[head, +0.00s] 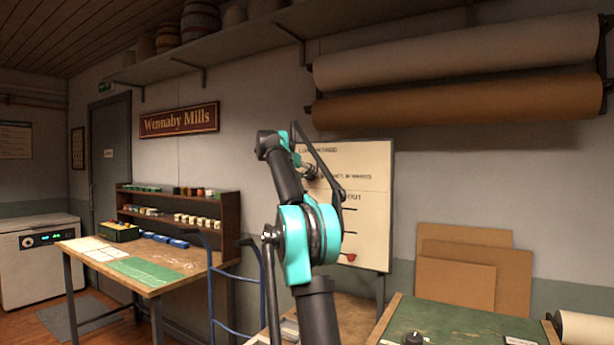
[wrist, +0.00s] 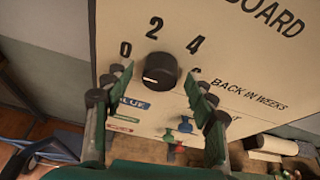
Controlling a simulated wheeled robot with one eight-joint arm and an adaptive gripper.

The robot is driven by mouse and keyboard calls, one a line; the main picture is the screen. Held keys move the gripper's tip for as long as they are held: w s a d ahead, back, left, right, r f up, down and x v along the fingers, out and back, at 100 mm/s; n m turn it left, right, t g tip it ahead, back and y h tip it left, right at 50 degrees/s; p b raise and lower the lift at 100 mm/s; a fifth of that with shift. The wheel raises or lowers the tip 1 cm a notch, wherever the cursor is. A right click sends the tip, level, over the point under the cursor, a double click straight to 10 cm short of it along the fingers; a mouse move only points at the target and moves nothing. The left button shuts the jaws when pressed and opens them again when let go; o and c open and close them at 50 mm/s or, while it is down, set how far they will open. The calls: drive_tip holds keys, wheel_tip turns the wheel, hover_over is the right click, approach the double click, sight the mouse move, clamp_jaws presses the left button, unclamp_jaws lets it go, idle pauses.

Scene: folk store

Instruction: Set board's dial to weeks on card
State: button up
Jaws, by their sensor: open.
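The white board (head: 367,215) stands against the wall in the head view. In the wrist view the board (wrist: 240,60) carries a black round dial (wrist: 160,71) with the numbers 0, 2 and 4 around it and a partly hidden mark at right. "BACK IN WEEKS" is printed beside it. A pale line on the dial's face lies toward the lower left; its exact reading is unclear. My gripper (wrist: 159,80) is open, its fingers either side of the dial in the picture; contact cannot be told. In the head view my arm covers part of the board. I cannot pick out the card.
Small labels (wrist: 130,103) and coloured pegs (wrist: 186,124) show low in the wrist view. A green-topped table (head: 455,325) with a dark knob (head: 413,339) is at front right. Brown panels (head: 455,285) lean on the wall. A blue trolley frame (head: 237,280) and workbench (head: 190,275) stand left.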

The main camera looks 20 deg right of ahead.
drive_tip(key=shift+w+d+f, duration=0.1)
drive_tip(key=shift+w+d, duration=0.05)
drive_tip(key=shift+d, duration=0.15)
drive_tip(key=shift+c, duration=0.6)
drive_tip(key=c, duration=1)
drive_tip(key=shift+c, duration=0.2)
